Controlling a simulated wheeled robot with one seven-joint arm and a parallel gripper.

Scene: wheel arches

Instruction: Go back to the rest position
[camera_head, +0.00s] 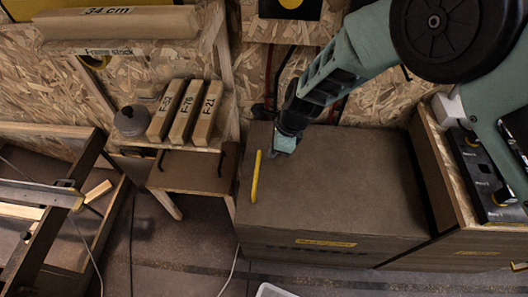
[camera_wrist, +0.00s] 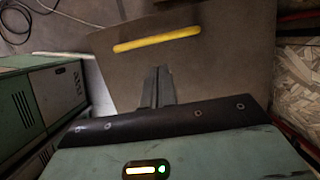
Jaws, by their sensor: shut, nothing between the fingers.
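My gripper (camera_head: 279,152) is over the left part of a brown cabinet top (camera_head: 340,185) in the head view. In the wrist view my gripper (camera_wrist: 158,72) has its fingers together with nothing between them. A yellow bar-like handle (camera_head: 255,176) lies along the left of the cabinet top, just left of my gripper and apart from it. The same yellow handle (camera_wrist: 157,39) shows beyond the fingertips in the wrist view. The arm comes in from the upper right of the head view.
A shelf at the left holds several labelled wooden blocks (camera_head: 183,112) and a dark round pot (camera_head: 131,121). A wooden frame (camera_head: 45,205) stands at far left. A box with dark panel (camera_head: 487,175) stands at right. The right part of the cabinet top is clear.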

